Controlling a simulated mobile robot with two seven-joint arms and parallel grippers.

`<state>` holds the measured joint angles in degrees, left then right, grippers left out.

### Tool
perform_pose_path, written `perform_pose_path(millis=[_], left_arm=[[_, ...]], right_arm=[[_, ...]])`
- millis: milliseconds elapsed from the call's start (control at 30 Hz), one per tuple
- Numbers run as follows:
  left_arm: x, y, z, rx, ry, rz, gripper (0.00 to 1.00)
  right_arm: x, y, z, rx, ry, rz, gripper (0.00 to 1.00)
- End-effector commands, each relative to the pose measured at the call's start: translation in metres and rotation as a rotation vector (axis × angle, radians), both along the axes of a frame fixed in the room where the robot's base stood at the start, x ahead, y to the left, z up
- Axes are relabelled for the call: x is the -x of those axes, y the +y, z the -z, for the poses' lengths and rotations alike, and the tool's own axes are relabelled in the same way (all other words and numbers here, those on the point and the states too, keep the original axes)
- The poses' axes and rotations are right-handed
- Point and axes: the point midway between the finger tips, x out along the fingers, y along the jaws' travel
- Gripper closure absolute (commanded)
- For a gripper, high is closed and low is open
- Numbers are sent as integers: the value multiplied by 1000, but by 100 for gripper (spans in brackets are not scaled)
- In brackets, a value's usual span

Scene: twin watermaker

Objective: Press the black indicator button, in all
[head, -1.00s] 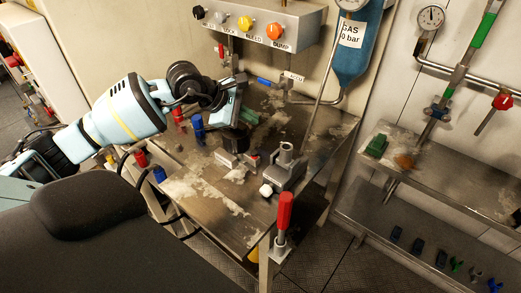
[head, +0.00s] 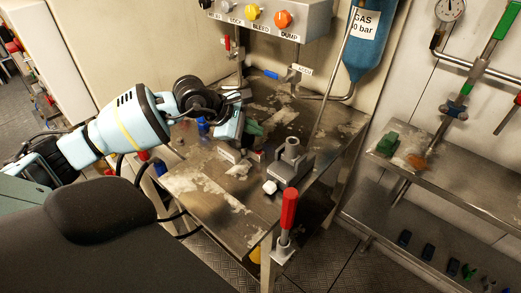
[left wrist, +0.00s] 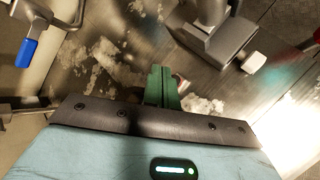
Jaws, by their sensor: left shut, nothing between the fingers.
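A black round knob or button (head: 206,4) sits at the left end of the grey control panel (head: 302,15), cut by the top edge of the head view. I cannot tell whether it is the indicator button. My left gripper (head: 253,129) is over the steel bench, below the panel and clear of it. Its green fingers also show in the left wrist view (left wrist: 162,86); they are shut and empty. The black knob does not show in the left wrist view. My right gripper is not in view.
The panel also bears a yellow knob (head: 252,12) and an orange knob (head: 283,19). A blue gas cylinder (head: 368,45) hangs right of the panel.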

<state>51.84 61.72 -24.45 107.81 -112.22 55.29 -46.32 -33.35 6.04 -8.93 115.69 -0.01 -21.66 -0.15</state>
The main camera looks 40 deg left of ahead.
Motion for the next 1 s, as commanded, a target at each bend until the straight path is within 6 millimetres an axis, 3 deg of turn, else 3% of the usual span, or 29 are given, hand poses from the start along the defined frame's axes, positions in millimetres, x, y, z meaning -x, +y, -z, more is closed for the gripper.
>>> perform_pose_path(millis=[33, 233, 1000], left_arm=[[1, 0, 12, 0, 6, 0, 100], [0, 0, 26, -1, 1, 0, 100], [0, 0, 25, -1, -1, 0, 100]], right_arm=[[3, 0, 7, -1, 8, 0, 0], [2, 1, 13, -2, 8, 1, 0], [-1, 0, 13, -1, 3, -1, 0]])
